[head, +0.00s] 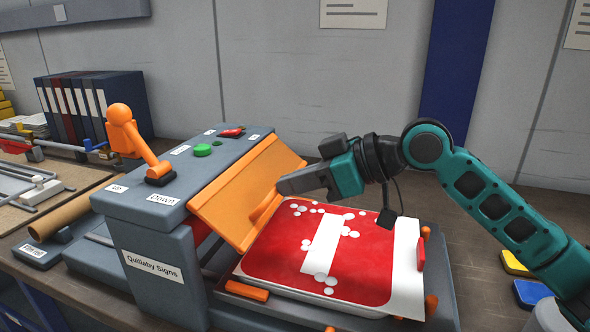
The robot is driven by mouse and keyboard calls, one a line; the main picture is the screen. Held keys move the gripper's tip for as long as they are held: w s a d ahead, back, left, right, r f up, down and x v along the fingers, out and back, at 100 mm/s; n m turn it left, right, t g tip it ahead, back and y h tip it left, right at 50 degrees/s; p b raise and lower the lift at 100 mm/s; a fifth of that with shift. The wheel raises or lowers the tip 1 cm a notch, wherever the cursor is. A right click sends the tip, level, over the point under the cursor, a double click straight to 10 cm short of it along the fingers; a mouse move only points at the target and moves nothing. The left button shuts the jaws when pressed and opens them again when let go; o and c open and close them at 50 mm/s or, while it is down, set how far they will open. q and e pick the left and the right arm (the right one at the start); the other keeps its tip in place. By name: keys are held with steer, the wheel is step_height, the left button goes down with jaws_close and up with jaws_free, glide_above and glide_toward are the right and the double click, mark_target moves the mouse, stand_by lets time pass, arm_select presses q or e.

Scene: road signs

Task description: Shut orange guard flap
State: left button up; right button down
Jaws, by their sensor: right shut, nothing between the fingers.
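The orange guard flap (228,194) is a wide panel on the right side of the grey press (187,260). It slants down from near the press top toward the red sheet, with an orange handle (265,206) near its lower edge. Some red shows beneath its left end. My right gripper (284,186) comes in from the right, is shut and empty, and its tips are at the flap's outer face just above the handle. I cannot tell whether they touch it. My left gripper is not in view.
A red sheet (280,252) with a white bar and white dots lies on a tray in front of the flap. An orange lever (138,140) stands on the press, beside a green button (203,150). Yellow and blue blocks (534,294) lie at the right.

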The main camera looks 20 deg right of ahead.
steer(key=f, duration=0.1)
steer(key=f+p, duration=0.1)
steer(key=f, duration=0.1)
steer(key=a+f, duration=0.1)
steer(key=f, duration=0.1)
steer(key=shift+w+f+p, duration=0.15)
steer(key=shift+w+p, duration=0.15)
steer(key=shift+p, duration=0.1)
steer(key=shift+w+a+f+p, duration=0.15)
steer(key=shift+a+f, duration=0.1)
steer(key=shift+f, duration=0.2)
steer(key=shift+w+a+f+p, duration=0.1)
steer(key=shift+w+a+f, duration=0.1)
steer(key=shift+f, duration=0.25)
steer(key=shift+w+a+f+p, duration=0.15)
steer(key=shift+a+f, duration=0.1)
steer(key=shift+f, duration=0.2)
